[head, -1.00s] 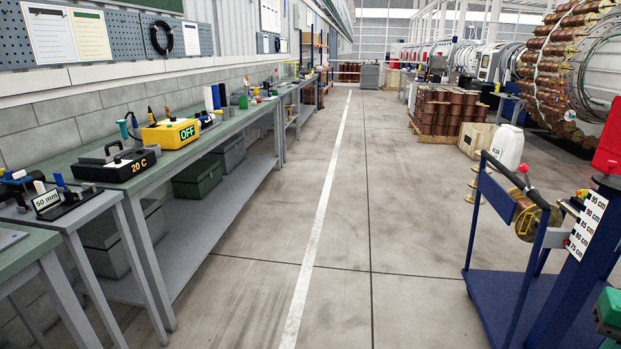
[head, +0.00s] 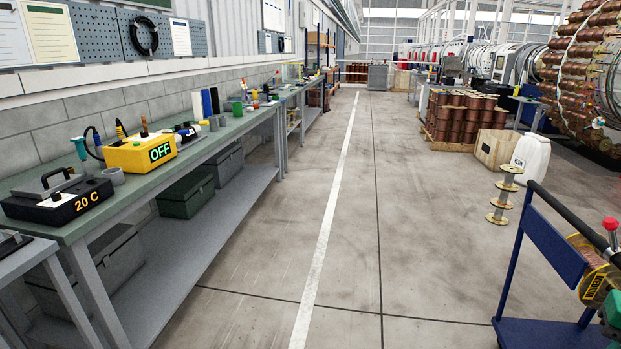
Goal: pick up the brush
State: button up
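I cannot make out a brush for certain. The long green-topped workbench (head: 225,137) on the left carries several small tools, some too small to name. A brown-tipped upright item (head: 144,127) shows behind the yellow box marked OFF (head: 143,153); I cannot tell what it is. My gripper is not in view.
A black box marked 20 C (head: 57,199) sits at the near bench end. A blue cart (head: 548,240) with a spool stands at the right. A white canister (head: 531,160) and stacked spools (head: 465,117) stand beyond. The middle floor aisle is clear.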

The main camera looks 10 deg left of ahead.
aim_at(142, 118)
jog(key=u, duration=0.15)
jog(key=i, duration=2.35)
jog(key=u, duration=0.55)
jog(key=i, duration=1.25)
jog(key=u, duration=0.4)
jog(key=i, duration=1.6)
jog(key=u, duration=0.25)
